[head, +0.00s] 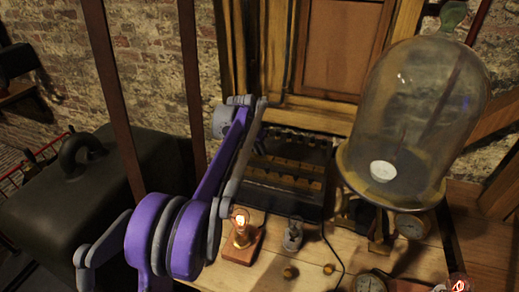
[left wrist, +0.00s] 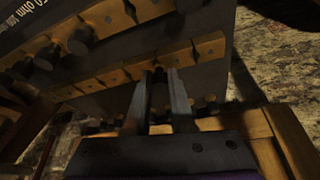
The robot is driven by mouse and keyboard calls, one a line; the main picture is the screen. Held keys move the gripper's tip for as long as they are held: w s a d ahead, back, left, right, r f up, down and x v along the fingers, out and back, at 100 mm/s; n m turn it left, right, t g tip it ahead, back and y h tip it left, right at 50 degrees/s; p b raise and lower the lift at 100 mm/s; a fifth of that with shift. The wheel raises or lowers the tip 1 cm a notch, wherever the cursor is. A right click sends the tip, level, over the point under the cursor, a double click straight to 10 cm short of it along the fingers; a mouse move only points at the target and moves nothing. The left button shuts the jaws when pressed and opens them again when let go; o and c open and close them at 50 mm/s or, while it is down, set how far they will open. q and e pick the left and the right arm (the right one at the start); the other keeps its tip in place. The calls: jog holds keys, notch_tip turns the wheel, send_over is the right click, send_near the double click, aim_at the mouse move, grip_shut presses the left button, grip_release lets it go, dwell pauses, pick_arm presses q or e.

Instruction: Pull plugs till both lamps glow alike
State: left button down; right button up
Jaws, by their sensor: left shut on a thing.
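The dark plug box (head: 282,205) with brass bars (head: 290,167) stands at the back of the bench. In the left wrist view, black plugs (left wrist: 80,42) stand in a brass bar at the upper left, and "ohm" lettering shows on the box. My left gripper (left wrist: 161,76) is over the brass bars, shut on a dark thing, likely a plug (left wrist: 159,97), mostly hidden between the fingers. In the head view my left arm hides the box's left end. My right gripper is out of view.
A large dark weight-like block (head: 60,205) is at the left.

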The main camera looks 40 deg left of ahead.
pick_arm(q)
jog(key=shift+f, duration=0.15)
jog(key=c, duration=0.7)
grip_release()
jog(key=p+v, duration=0.1)
jog(key=v, duration=1)
jog(key=s+d+f+p, duration=0.1)
jog(key=s+d, duration=0.4)
jog(key=d, duration=0.3)
jog(key=s+d+f+p, duration=0.2)
jog(key=s+d, duration=0.4)
jog(key=d, duration=0.2)
jog(key=shift+m+t, duration=0.3)
jog(key=shift+t, duration=0.1)
jog(key=s+d+f, duration=0.3)
jog(key=s, duration=0.2)
jog(key=s+d+f+p, duration=0.1)
jog(key=s+d+f, duration=0.2)
jog(key=s, duration=0.2)
jog(key=s+d+f, duration=0.3)
jog(key=s, duration=0.2)
jog(key=shift+s+f+p, duration=0.2)
jog(key=shift+f+p, duration=0.15)
jog(key=shift+p, duration=0.05)
